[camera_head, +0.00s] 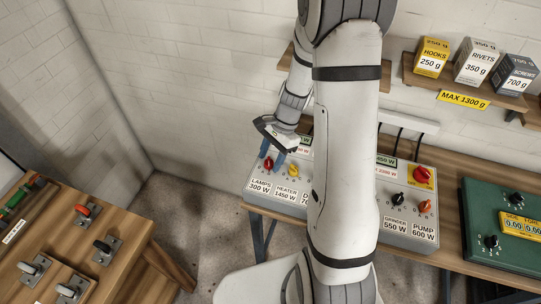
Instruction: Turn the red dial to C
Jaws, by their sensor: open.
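Several knobs here are red, and no letter C is readable on any of them. A small red dial (267,163) sits above the "LAMPS 300 W" label on the grey panel's left part. A larger red dial (422,174) sits on a yellow plate on the panel's right part. A red-handled knob (83,210) is on the wooden bench at left. My gripper (272,155) is open, its blue fingers pointing down close to the small red dial. Contact cannot be told. My arm hides the panel's middle.
A yellow knob (293,170) is just right of the gripper. Black (398,199) and orange (425,206) knobs sit on the panel's right part. A green box (490,225) stands farther right. A shelf (470,88) holds three small boxes. Open floor (195,215) lies between the benches.

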